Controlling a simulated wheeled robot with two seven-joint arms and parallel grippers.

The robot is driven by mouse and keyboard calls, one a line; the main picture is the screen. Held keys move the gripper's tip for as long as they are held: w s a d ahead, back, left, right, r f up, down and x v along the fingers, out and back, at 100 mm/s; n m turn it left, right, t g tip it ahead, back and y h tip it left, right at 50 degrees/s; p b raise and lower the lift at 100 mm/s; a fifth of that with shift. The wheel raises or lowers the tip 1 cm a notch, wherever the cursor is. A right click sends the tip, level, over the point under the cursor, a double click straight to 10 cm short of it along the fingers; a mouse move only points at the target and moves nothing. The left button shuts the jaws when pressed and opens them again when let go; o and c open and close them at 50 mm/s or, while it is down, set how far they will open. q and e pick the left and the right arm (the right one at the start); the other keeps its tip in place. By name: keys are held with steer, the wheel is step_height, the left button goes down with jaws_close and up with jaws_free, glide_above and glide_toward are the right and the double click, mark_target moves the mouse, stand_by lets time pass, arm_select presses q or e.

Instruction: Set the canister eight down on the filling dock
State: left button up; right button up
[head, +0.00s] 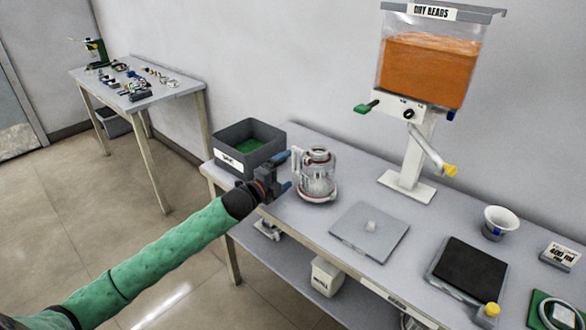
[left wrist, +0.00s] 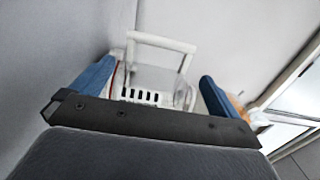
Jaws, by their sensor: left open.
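A clear canister (head: 318,178) with a white handle and a reddish ring at its base stands upright on the bench; no number can be read on it. A flat grey plate (head: 362,243) with a small pale knob lies right of it; I cannot tell whether this is the filling dock. My left gripper (head: 285,172) is open just left of the canister, its blue fingers pointing at the handle side. In the left wrist view the canister's white handle (left wrist: 162,41) and slotted lower part show beyond and between the open fingers (left wrist: 152,85). My right gripper is not in view.
A grey bin (head: 285,140) with green inside stands behind my gripper. A dispenser of orange beads (head: 428,75) rises at the back. Bench around the plate is clear.

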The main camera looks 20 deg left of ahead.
arm_select(q)
steer(key=shift+v, duration=2.3)
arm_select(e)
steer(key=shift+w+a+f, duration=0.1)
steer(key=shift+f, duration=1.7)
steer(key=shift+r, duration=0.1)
